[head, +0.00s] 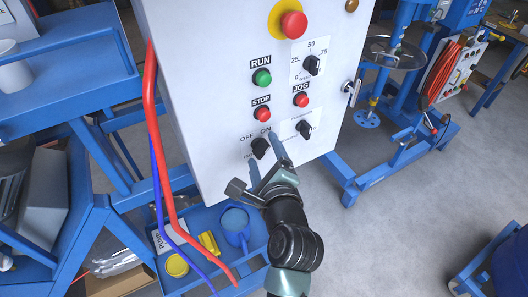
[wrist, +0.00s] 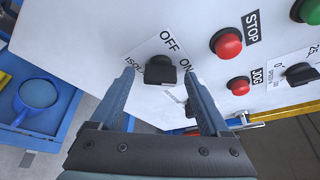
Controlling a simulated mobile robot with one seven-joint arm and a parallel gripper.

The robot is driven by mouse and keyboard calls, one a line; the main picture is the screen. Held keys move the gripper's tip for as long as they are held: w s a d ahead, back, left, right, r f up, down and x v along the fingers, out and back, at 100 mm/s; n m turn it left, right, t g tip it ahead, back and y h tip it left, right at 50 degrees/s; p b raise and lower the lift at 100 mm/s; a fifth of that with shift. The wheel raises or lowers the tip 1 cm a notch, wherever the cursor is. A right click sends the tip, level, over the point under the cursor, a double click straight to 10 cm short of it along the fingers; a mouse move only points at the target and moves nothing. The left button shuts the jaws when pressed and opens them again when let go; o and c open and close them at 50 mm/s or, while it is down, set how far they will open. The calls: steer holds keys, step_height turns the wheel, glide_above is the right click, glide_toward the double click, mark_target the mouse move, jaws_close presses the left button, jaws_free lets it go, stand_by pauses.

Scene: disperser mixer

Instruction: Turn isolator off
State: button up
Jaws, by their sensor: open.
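The isolator knob (head: 260,147) is a black rotary switch low on the left of the white control panel, with OFF and ON printed above it. In the wrist view the black knob (wrist: 161,70) sits beside the ISOLATOR label, partly visible. Which mark its handle points at is not clear. My gripper (head: 264,149) is open in front of the panel, and in the wrist view its two fingers (wrist: 159,76) reach toward the panel on either side of the knob. No contact with the knob can be made out.
Above the isolator are a red STOP button (head: 262,115) and a green RUN button (head: 262,77). A red JOG button (head: 301,100) and another black knob (head: 304,129) are on the right. Red and blue cables (head: 155,140) hang left. A blue tray with a mug (head: 236,224) lies below.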

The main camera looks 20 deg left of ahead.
jaws_close()
stand_by(0.3)
steer(key=shift+b, duration=0.35)
steer(key=n+b, duration=0.1)
steer(key=b, duration=0.1)
steer(key=n+t+b, duration=0.1)
steer(key=n+b, duration=0.1)
steer(key=shift+f+t, duration=0.3)
steer(key=shift+f, duration=0.1)
steer(key=n+t+y+b, duration=0.1)
steer(key=n+b, duration=0.3)
steer(key=b, duration=0.2)
steer(key=n+t+y+b, duration=0.1)
steer(key=n+b, duration=0.3)
steer(key=b, duration=0.3)
steer(key=n+t+y+b, duration=0.1)
steer(key=n+b, duration=0.3)
steer(key=b, duration=0.3)
steer(key=shift+f, duration=0.1)
steer(key=shift+y, duration=0.3)
